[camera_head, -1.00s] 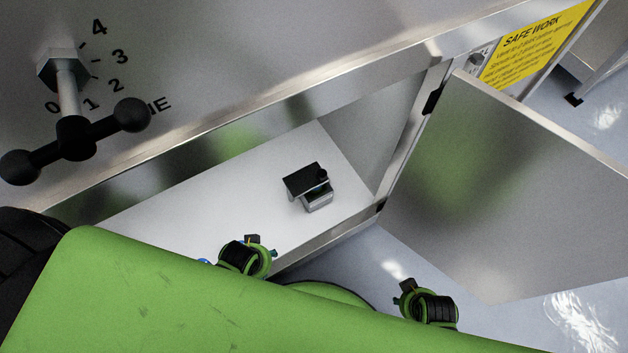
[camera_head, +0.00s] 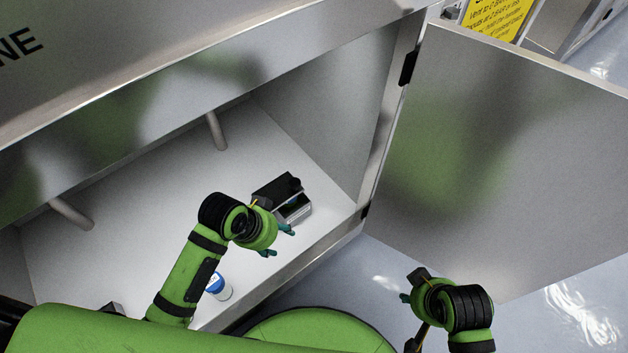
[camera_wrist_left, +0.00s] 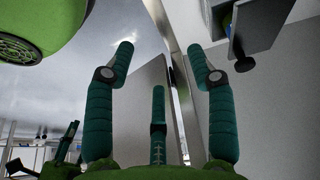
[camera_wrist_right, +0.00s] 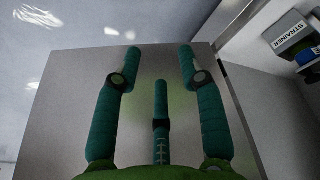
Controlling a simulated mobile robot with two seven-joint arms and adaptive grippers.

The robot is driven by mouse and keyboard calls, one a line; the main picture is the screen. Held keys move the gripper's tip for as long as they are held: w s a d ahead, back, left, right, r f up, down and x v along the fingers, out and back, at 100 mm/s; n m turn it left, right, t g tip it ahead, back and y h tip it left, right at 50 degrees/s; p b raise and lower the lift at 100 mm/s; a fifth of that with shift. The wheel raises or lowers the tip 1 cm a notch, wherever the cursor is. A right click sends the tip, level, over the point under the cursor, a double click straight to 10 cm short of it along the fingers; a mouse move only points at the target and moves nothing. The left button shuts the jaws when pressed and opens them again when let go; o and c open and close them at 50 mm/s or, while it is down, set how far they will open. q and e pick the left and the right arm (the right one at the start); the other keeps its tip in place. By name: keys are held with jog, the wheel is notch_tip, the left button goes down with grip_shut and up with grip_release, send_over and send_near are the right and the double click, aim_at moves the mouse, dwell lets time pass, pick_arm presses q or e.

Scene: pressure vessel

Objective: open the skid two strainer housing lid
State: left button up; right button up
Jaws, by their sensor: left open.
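A small grey strainer housing (camera_head: 294,210) stands on the white cabinet floor, near the open side. Its black lid (camera_head: 275,190) with a round black knob (camera_head: 295,182) is at its top; I cannot tell whether the lid is fully seated. In the right wrist view a box labelled STRAINER (camera_wrist_right: 293,36) shows at the upper right. My left gripper (camera_head: 280,242) is open and empty, just in front of the housing and partly overlapping it in the head view. The knob also shows in the left wrist view (camera_wrist_left: 244,65). My right gripper (camera_wrist_right: 160,52) is open and empty outside the cabinet, before the door.
The metal cabinet door (camera_head: 500,160) stands open on the right. A blue-capped bottle (camera_head: 218,286) is on the cabinet floor left of the housing, by my left forearm. Two pipes (camera_head: 216,131) stand farther back. The cabinet's front edge (camera_head: 300,262) runs below my left gripper.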

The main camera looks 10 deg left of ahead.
pick_arm(q)
jog(key=w+m+h, duration=0.1)
jog(key=w+m, duration=0.3)
jog(key=w, duration=0.5)
jog(key=m+g, duration=0.1)
jog(key=m, duration=0.1)
send_near(294, 182)
jog(key=f, duration=0.2)
pick_arm(e)
notch_tip(294, 182, down, 8)
pick_arm(q)
jog(key=b+x, duration=0.1)
jog(key=x, duration=0.3)
jog(key=b+x, duration=0.1)
jog(key=x, duration=0.1)
jog(key=shift+w+d+b, duration=0.15)
jog(key=shift+d+b, duration=0.15)
jog(key=shift+b, duration=0.05)
jog(key=shift+d+f, duration=0.1)
jog(key=shift+f, duration=0.15)
pick_arm(e)
notch_tip(294, 182, up, 7)
jog(key=shift+r, duration=0.15)
jog(key=shift+s, duration=0.1)
pick_arm(q)
grip_shut()
